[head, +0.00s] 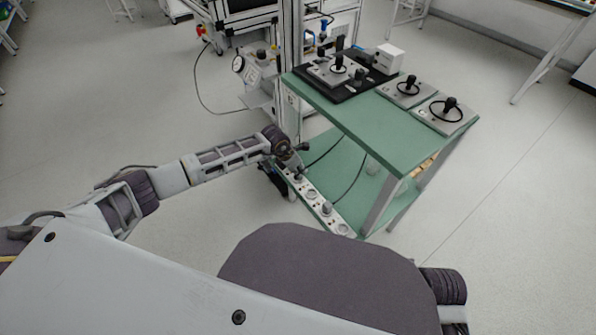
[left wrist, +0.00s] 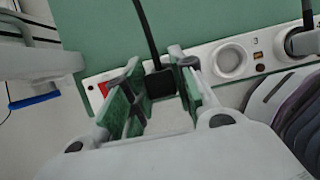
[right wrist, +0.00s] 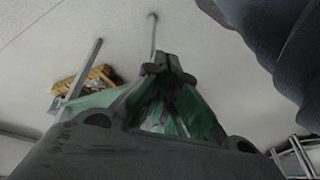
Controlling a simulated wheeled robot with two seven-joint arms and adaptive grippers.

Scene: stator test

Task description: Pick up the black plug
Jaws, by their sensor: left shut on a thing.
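The black plug (left wrist: 160,84) sits between the green-padded fingers of my left gripper (left wrist: 158,92), which is shut on it. Its black cable runs up and away over the green shelf. In the head view my left gripper (head: 296,168) is at the white socket strip (head: 311,193) along the lower shelf's edge; the plug itself is hidden there. The strip (left wrist: 205,60) lies behind the plug in the left wrist view; I cannot tell whether the plug is in a socket. My right gripper (right wrist: 162,68) has its fingertips together, with nothing visible between them.
A second plug (head: 326,208) with a cable sits in the strip, farther along. The green table top (head: 385,133) overhangs the lower shelf (head: 340,165) and carries test devices and a white box (head: 389,57). A metal post stands behind my left gripper. Floor at left is clear.

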